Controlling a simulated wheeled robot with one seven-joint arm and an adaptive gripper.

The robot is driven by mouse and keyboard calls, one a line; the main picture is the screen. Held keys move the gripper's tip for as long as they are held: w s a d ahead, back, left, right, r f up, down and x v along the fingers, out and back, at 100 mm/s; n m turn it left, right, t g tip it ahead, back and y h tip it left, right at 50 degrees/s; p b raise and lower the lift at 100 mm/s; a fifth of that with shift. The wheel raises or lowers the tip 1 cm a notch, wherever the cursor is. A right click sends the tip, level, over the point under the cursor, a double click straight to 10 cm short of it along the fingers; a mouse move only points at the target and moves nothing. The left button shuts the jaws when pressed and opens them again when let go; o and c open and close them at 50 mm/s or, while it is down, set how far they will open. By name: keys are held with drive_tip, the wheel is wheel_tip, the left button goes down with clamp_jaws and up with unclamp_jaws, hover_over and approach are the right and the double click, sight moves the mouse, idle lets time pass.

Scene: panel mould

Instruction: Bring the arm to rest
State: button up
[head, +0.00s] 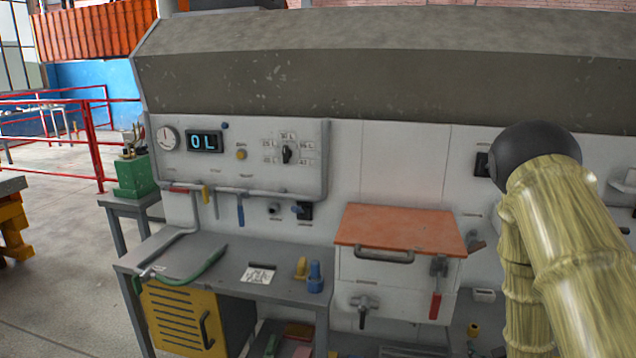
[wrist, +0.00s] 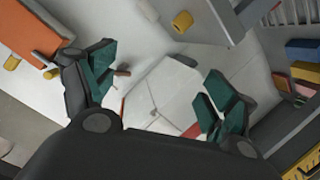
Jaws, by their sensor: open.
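My gripper (wrist: 158,88) shows in the wrist view, with its two green-padded fingers spread wide apart. It is open, and nothing is held between the fingers. Behind the gap are pale panel surfaces with thin red strips; how far off they are I cannot tell. In the head view my arm (head: 575,250), with yellow-brown ribbed links and a dark round joint, rises at the right side. My gripper is not visible in the head view.
The head view shows a panel with a display (head: 204,141) reading "0L" and a dial (head: 287,154). Open floor lies at left.

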drive_tip(key=s+a+f+m+g+y, duration=0.1)
drive_tip(key=s+a+f+g, duration=0.3)
drive_tip(key=s+a+f, duration=0.35)
drive_tip(key=s+a+f+m+g+y, duration=0.1)
drive_tip(key=s+a+f+g, duration=0.25)
drive_tip(key=s+f, duration=0.65)
drive_tip(key=s+a+f+g, duration=0.2)
drive_tip(key=s+a, duration=0.1)
drive_tip(key=s, duration=0.4)
drive_tip(key=s+a+f+m+g+y, duration=0.1)
drive_tip(key=s+a+f+g, duration=0.1)
drive_tip(key=s, duration=0.5)
drive_tip(key=s+a+f+m+g, duration=0.1)
drive_tip(key=s+a+f+g, duration=0.2)
drive_tip(key=s+a, duration=0.3)
drive_tip(key=shift+s+f+y, duration=0.3)
drive_tip(key=shift+s+f, duration=0.1)
